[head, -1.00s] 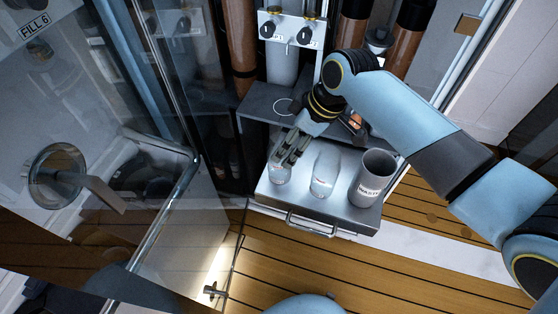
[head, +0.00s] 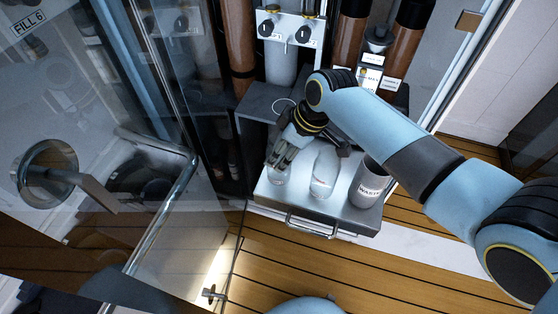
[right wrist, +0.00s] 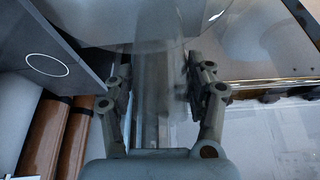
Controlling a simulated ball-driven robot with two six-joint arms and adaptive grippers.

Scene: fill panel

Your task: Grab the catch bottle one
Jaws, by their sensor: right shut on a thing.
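Two clear bottles stand side by side on the grey metal tray (head: 315,213). The left bottle (head: 278,177), whose marking is too small to read, is partly hidden by my right gripper (head: 275,164). The gripper comes down on it from above and is shut on its upper part. In the right wrist view, the see-through bottle (right wrist: 155,85) passes between the two fingers, its wide body at the top of the picture. The right bottle (head: 324,176) stands apart from the gripper. My left gripper is not in view.
A grey cup marked WASTE (head: 369,183) stands at the tray's right side. A shelf with a white ring mark (head: 262,104) lies behind, under the panel with two black knobs (head: 284,28). An open glass door (head: 165,215) stands to the left.

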